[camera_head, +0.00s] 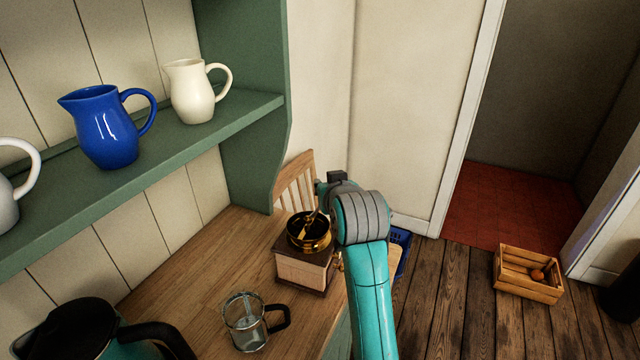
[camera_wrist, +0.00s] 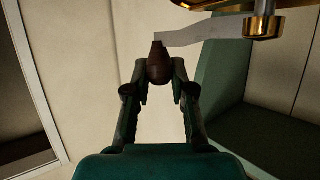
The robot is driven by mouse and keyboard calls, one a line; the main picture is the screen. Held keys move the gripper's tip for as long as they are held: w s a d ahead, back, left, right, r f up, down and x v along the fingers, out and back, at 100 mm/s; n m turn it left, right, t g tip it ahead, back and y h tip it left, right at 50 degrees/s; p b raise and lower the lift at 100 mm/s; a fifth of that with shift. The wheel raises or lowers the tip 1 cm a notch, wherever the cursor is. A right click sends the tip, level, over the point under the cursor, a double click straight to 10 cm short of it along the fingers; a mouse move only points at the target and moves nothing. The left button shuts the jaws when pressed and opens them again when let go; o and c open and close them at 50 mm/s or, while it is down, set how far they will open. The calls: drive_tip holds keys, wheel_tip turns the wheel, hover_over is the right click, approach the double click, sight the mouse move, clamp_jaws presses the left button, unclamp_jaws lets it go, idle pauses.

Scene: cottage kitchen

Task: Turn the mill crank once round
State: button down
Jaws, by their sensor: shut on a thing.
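The coffee mill (camera_head: 305,262) stands on the wooden counter, with a pale wooden body and a dark and brass top. In the wrist view its crank arm (camera_wrist: 205,37) runs from the brass hub at the upper right to a brown wooden knob (camera_wrist: 159,64). My gripper (camera_wrist: 160,76) is shut on this knob, with one finger on each side of it. In the head view my arm covers part of the mill's right side, and the knob and fingertips cannot be made out there.
A green shelf (camera_head: 200,140) with a blue jug (camera_head: 103,128) and a cream jug (camera_head: 192,92) hangs above. A chair back (camera_head: 296,182) stands behind the mill. A crate (camera_head: 528,277) is on the floor.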

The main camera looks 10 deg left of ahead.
drive_tip(key=shift+s+d+m+t+h, duration=0.25)
drive_tip(key=shift+d+m+h, duration=0.25)
drive_tip(key=shift+m+h, duration=0.45)
drive_tip(key=shift+s+d+m+t+h, duration=0.15)
drive_tip(key=shift+s+d+m+h, duration=0.25)
drive_tip(key=shift+m+h, duration=0.5)
drive_tip(key=c, duration=1)
unclamp_jaws()
drive_tip(key=shift+w, duration=0.1)
drive_tip(key=shift+o, duration=0.2)
drive_tip(key=v, duration=1.2)
drive_tip(key=shift+a, duration=0.1)
